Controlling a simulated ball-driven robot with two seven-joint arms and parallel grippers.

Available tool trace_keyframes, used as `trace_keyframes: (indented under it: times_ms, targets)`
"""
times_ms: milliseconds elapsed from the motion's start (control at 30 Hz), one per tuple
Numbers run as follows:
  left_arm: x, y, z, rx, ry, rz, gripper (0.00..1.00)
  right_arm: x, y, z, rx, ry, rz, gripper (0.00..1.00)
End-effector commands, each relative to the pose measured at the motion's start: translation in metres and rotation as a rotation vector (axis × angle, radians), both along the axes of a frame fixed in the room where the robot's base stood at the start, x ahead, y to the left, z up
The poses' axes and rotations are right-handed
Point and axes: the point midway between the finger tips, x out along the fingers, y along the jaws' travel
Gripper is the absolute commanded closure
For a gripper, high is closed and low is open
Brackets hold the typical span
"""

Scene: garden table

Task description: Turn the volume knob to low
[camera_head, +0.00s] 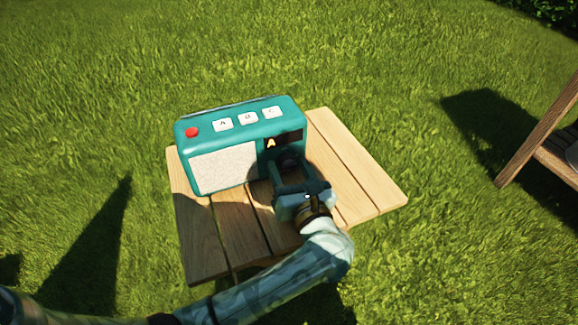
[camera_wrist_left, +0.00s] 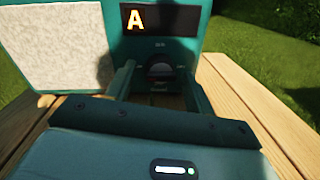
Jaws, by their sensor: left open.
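A teal radio (camera_head: 240,140) stands on a wooden table (camera_head: 355,170). Its top carries a red button (camera_head: 192,132) and white buttons A, B and C (camera_head: 248,118). Below the display, the dark round volume knob (camera_wrist_left: 158,70) shows in the left wrist view. My left gripper (camera_wrist_left: 158,82) is open, with one finger on each side of the knob. I cannot tell whether the fingers touch it. In the head view the gripper mostly hides the knob. My right gripper is not in view.
The small slatted table has bare boards to the right of and in front of the radio. Grass (camera_head: 400,60) surrounds it. Wooden furniture (camera_head: 540,135) stands at the right edge, apart from the table.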

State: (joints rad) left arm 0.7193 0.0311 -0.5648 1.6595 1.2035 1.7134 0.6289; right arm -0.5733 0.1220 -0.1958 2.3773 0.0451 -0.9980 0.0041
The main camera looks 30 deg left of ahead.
Motion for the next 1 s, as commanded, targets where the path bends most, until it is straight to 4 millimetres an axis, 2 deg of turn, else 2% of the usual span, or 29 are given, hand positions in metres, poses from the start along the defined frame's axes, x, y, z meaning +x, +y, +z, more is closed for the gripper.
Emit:
trace_keyframes:
  times_ms: [67, 100, 233, 633, 1000]
  targets:
    - [0.0, 0.0, 0.0001, 0.0, 0.0, 0.0, 0.47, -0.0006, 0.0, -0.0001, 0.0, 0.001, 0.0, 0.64]
    - [0.0, 0.0, 0.0001, 0.0, 0.0, 0.0, 0.53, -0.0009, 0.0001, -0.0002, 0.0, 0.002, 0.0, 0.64]
    - [-0.0001, -0.0001, 0.0001, 0.0, 0.0, 0.0, 0.89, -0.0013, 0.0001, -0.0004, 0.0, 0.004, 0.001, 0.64]
    - [-0.0001, -0.0006, -0.0002, -0.033, -0.041, -0.001, 0.9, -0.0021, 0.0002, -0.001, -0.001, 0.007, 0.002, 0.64]
    - [0.0003, -0.0008, -0.0011, -0.187, -0.239, -0.001, 0.9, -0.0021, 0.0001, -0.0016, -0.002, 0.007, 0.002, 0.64]
